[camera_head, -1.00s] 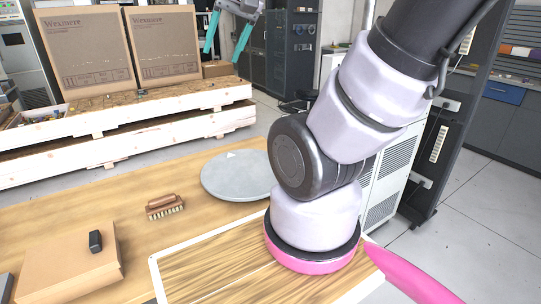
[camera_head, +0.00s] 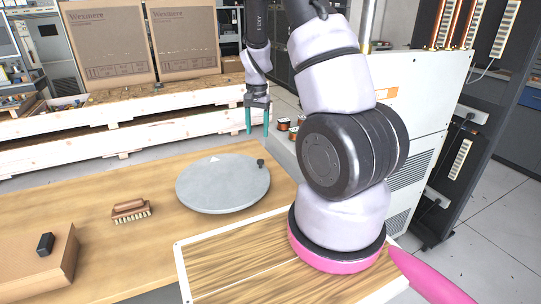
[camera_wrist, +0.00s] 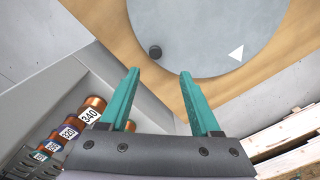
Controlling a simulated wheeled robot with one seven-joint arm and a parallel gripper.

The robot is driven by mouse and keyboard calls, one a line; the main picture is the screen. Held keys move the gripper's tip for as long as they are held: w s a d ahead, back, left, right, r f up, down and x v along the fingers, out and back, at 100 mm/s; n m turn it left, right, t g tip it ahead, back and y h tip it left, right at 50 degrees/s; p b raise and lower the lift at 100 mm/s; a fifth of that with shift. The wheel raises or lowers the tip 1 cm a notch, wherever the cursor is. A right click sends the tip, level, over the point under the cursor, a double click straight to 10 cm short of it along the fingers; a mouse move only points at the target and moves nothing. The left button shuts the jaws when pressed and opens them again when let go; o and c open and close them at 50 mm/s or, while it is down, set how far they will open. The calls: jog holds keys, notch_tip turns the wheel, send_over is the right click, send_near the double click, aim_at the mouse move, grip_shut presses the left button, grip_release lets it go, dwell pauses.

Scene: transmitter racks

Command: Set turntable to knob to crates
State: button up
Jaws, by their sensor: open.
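The grey round turntable (camera_head: 220,188) lies on the wooden table. Its dark knob (camera_head: 261,163) sits near the rim at the back right, and a white triangle (camera_head: 214,159) marks the back edge. My gripper (camera_head: 257,133) is open and empty, pointing down behind and above the knob. In the wrist view the knob (camera_wrist: 155,52) shows just beyond the gap between my teal fingertips (camera_wrist: 160,73), apart from them. The wooden crates (camera_head: 130,121) stand beyond the table at the back left, with large cardboard boxes (camera_head: 110,40) on top.
A brush (camera_head: 131,210) and a cardboard box (camera_head: 38,265) with a small black object (camera_head: 45,244) are on the table's left. A framed wooden board (camera_head: 232,270) is at the front. Copper coils with number labels (camera_wrist: 90,113) stand beside a grey cabinet close to my gripper.

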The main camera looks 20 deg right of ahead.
aim_at(260, 160)
jog(key=f, duration=0.8)
jog(key=d+f, duration=0.1)
jog(key=f, duration=0.3)
jog(key=shift+f, duration=0.1)
grip_shut()
jog(key=shift+w, duration=0.1)
dwell(1.0)
